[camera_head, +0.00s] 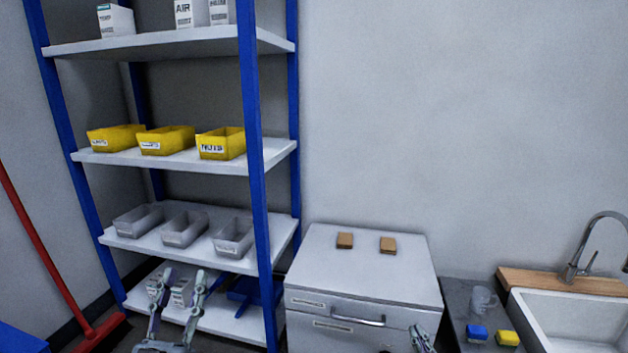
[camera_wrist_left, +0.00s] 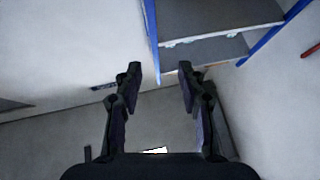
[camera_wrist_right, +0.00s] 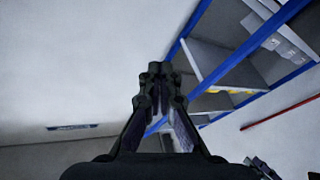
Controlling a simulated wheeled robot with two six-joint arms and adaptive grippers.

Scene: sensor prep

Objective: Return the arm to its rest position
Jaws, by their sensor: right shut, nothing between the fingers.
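My left gripper (camera_head: 177,290) is at the lower left in the head view, in front of the lowest shelf. Its two fingers stand apart with nothing between them; the left wrist view shows the same open fingers (camera_wrist_left: 160,84). My right gripper (camera_head: 422,340) shows only in part at the bottom edge of the head view, in front of the white cabinet (camera_head: 372,268). In the right wrist view its fingers (camera_wrist_right: 160,88) are together and hold nothing.
A blue-posted shelf rack (camera_head: 254,180) holds yellow bins (camera_head: 167,140), grey bins (camera_head: 184,229) and white boxes. Two brown blocks (camera_head: 345,240) lie on the cabinet. A glass mug (camera_head: 482,300), blue sponge (camera_head: 476,333) and yellow sponge (camera_head: 507,338) are beside the sink (camera_head: 575,320). A red broom (camera_head: 45,255) leans left.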

